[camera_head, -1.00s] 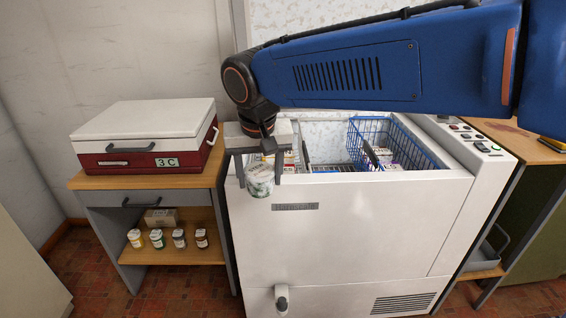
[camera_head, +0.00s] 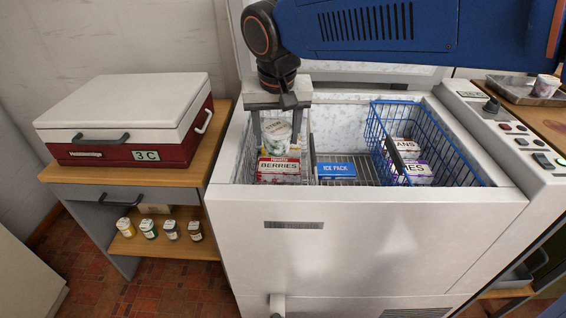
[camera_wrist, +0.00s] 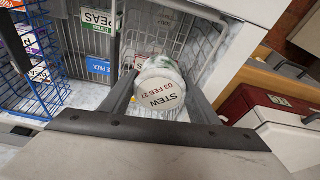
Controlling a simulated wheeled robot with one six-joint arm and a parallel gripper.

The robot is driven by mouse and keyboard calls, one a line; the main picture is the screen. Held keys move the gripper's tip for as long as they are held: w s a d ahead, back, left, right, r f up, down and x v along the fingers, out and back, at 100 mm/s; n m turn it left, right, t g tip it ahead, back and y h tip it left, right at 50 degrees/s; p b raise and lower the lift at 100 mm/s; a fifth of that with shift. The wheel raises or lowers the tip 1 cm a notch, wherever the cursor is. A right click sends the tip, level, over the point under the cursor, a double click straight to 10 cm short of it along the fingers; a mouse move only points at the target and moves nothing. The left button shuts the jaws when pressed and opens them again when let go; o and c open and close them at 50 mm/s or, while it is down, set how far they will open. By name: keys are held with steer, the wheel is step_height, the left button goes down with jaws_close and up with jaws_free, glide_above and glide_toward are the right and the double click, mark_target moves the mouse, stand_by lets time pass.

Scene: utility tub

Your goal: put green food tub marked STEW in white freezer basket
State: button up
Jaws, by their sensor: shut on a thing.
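The green food tub marked STEW (camera_head: 276,139) is held upright between the two fingers of my gripper (camera_head: 277,142). In the wrist view the tub (camera_wrist: 160,94) shows its white lid, reading STEW 03 FEB 27, and a green-patterned side. My gripper (camera_wrist: 162,98) is shut on it from both sides. The white freezer basket (camera_wrist: 204,46) is white wire, at the left of the open chest freezer. The tub hangs over this basket, close above its contents. In the head view the basket's front is hidden behind the freezer wall.
A BERRIES box (camera_head: 278,170) lies in the white basket, with a PEAS box (camera_wrist: 97,18) near it. An ICE PACK (camera_head: 336,169) lies in the middle. A blue wire basket (camera_head: 440,140) with boxes hangs at the right. A red cool box (camera_head: 128,150) stands left of the freezer.

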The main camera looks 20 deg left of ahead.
steer(key=shift+w, duration=0.4)
step_height(320, 180, down, 17)
steer(key=shift+r, duration=0.1)
stand_by(0.4)
steer(key=o, duration=1.2)
steer(key=shift+f, duration=0.2)
steer(key=shift+o, duration=0.2)
steer(key=shift+r, duration=0.15)
steer(key=v, duration=1.2)
